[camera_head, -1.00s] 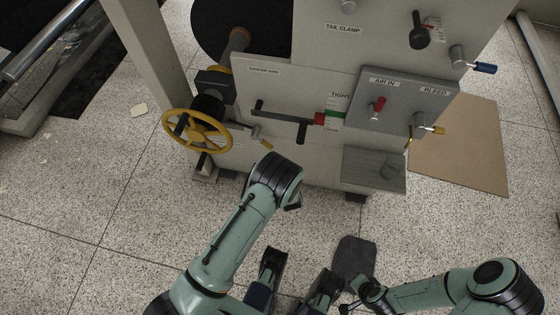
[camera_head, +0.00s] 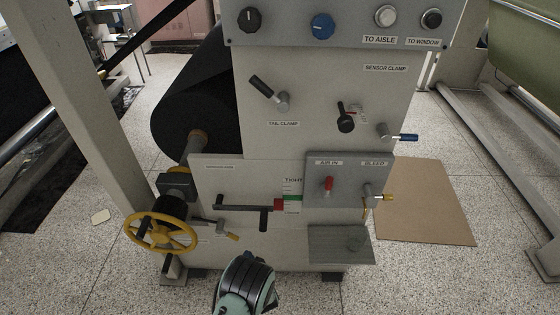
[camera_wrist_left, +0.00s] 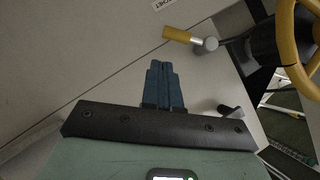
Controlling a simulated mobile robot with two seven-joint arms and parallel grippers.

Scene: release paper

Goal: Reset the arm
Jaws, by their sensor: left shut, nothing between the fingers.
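My left arm (camera_head: 245,285) shows at the bottom middle of the head view as a green and black link, in front of the machine's lower panel. Its gripper is hidden or out of frame there. In the left wrist view my left gripper (camera_wrist_left: 164,86) has its blue fingers together, shut and empty, in front of a pale machine panel. A small lever with a yellow grip (camera_wrist_left: 179,35) shows beyond the fingertips, and no contact with it is visible. My right arm and gripper are not in view.
A grey step plate (camera_head: 340,243) sits low at right. A brown board (camera_head: 425,205) lies on the speckled floor.

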